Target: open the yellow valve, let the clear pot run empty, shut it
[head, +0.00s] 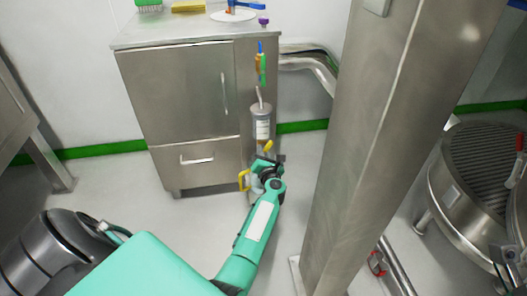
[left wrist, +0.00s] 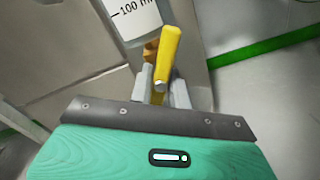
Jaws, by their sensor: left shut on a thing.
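The clear pot (head: 262,128) is mounted upright on the front of the steel cabinet, with a pale label or scale on it. Its lower end shows in the left wrist view (left wrist: 135,18), with a "100 m…" mark. The yellow valve handle (left wrist: 169,50) sits just below it and points up, slightly tilted. My left gripper (left wrist: 161,92) is shut on the yellow valve handle, one finger on each side. In the head view the left gripper (head: 264,172) is below the pot and partly hides the valve. The liquid level cannot be made out. My right gripper is not in view.
The steel cabinet (head: 180,95) stands behind the pot, with brushes and a white dish (head: 233,15) on top. A thick steel column (head: 385,130) rises close to the right of my left arm. A round steel vessel (head: 465,215) stands at far right. Floor left of my arm is clear.

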